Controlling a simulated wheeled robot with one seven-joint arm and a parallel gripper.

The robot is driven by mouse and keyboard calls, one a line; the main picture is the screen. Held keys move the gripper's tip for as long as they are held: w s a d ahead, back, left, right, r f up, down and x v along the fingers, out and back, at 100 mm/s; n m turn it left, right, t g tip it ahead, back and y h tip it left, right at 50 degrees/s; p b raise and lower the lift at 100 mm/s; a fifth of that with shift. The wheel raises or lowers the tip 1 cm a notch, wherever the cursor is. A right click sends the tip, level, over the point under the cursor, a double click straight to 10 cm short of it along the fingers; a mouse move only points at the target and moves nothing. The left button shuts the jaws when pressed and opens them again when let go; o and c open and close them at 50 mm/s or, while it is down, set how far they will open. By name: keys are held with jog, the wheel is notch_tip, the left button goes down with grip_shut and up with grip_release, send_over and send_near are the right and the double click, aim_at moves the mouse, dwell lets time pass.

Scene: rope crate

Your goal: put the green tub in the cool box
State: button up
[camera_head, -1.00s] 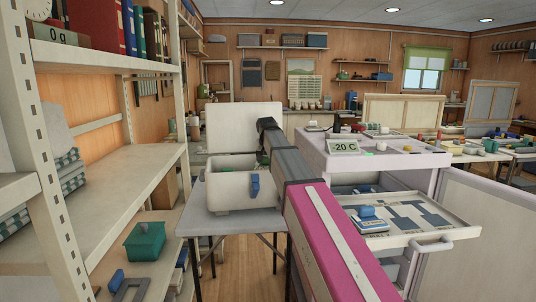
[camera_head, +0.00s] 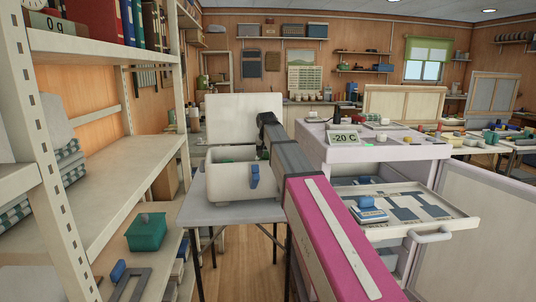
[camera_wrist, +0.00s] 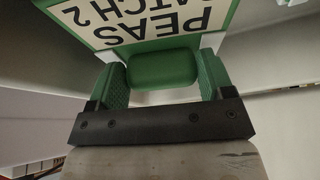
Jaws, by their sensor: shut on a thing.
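The green tub (camera_wrist: 165,28) has a white label reading PEAS BATCH 2 and a rounded green grip. My gripper (camera_wrist: 164,72) is shut on that grip, with a green-padded finger on each side. The cool box (camera_head: 232,185) is off-white with a blue latch and stands on a small grey table. Its lid (camera_head: 243,117) is up behind it. In the head view my arm reaches over the right side of the box. A green patch (camera_head: 240,153) shows in the box opening. My arm hides part of it, and I cannot tell how deep the tub sits.
A freezer chest (camera_head: 390,150) with a -20 C display stands right of the box. Its open drawer (camera_head: 465,221) holds a blue and white item (camera_head: 369,212).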

jog(key=shift+f, duration=0.3)
jog(key=o, duration=1.1)
jog(key=v, duration=1)
jog(key=shift+r, duration=0.35)
jog(key=shift+s, duration=0.1)
